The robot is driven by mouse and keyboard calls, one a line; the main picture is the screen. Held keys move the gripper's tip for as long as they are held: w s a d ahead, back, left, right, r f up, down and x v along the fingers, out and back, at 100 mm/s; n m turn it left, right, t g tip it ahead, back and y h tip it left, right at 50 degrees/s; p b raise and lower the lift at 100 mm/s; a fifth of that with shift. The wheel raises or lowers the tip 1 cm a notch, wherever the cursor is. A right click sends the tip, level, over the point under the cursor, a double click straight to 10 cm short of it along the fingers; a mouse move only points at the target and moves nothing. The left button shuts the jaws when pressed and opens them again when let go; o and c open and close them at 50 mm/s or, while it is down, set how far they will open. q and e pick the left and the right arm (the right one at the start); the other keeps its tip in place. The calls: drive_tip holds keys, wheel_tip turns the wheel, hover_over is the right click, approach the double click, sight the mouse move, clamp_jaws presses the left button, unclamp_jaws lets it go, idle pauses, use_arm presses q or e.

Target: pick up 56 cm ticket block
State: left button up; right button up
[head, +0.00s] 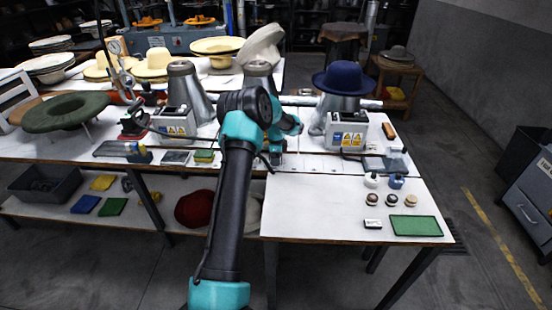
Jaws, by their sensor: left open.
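A small white block with a dark marking (373,224) lies at the front of the right table section, just left of a green mat (416,226). It may be the 56 cm ticket block, but its print is too small to read. My left gripper (276,160) is open, low over the middle of the bench, behind and left of that block and well apart from it. My own arm partly hides the fingers. My right gripper is not in view.
Round stamps or knobs (391,200) and small bottles (396,182) stand behind the white block. A blue hat (343,78) sits on a metal cone behind a control box (346,134). A green hat (65,112) is at left. The table's front left part is clear.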

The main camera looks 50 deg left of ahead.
use_arm(q)
drive_tip(key=c, duration=1)
drive_tip(key=shift+r, duration=1.9)
drive_tip(key=s+d, duration=0.3)
drive_tip(key=d, duration=0.1)
drive_tip(key=s+d, duration=0.4)
drive_tip(key=s+d+r, duration=0.1)
drive_tip(key=s+d, duration=0.2)
drive_tip(key=d, duration=0.1)
drive_tip(key=shift+s+r, duration=0.1)
drive_tip(key=shift+s, duration=0.2)
